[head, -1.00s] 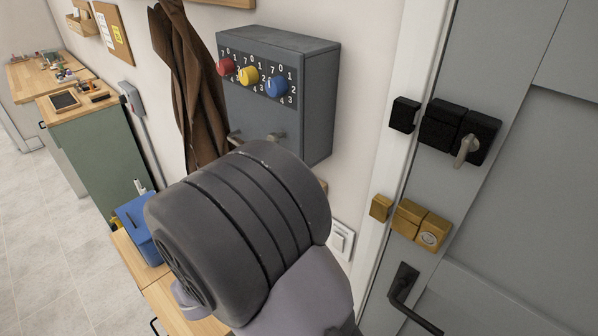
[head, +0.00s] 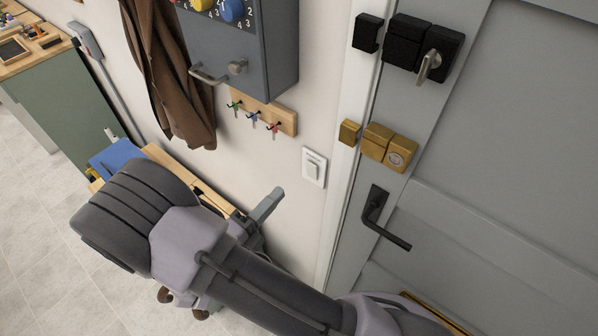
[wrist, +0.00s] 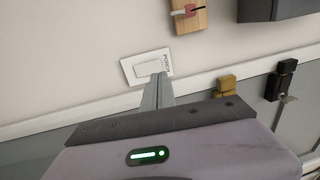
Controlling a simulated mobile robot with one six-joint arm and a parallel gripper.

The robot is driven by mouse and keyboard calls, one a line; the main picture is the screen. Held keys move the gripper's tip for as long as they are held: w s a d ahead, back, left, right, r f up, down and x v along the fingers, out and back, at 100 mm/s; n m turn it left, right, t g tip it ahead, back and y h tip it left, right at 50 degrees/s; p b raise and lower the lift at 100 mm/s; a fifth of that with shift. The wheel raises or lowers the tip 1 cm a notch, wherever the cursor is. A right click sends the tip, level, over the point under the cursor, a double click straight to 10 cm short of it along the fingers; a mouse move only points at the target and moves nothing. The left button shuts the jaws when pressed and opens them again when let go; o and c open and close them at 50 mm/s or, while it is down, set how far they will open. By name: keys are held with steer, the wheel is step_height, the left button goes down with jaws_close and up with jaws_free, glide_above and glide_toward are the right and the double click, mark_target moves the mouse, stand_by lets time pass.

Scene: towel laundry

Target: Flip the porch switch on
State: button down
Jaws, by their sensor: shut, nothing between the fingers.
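The porch switch (head: 314,168) is a white rocker plate on the wall, just left of the door frame in the head view. In the wrist view the switch (wrist: 147,67) carries a label reading PORCH, partly behind the fingertips. My gripper (head: 277,195) is shut and empty, below and left of the switch in the head view. In the wrist view my gripper (wrist: 158,76) overlaps the lower right of the plate. I cannot tell whether the fingertips touch it or which way the rocker is set.
A key rack (head: 263,113) with several keys hangs left of the switch, under a grey box (head: 243,60). The grey door (head: 500,160) has a black handle (head: 385,220), a brass lock (head: 388,147) and a black lock (head: 422,45). A brown coat (head: 172,80) hangs at left.

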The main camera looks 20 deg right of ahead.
mark_target(307, 162)
steer(key=b+x, duration=0.2)
steer(key=x, duration=0.7)
steer(key=shift+s, duration=0.1)
steer(key=shift+d, duration=0.15)
steer(key=shift+r, duration=0.15)
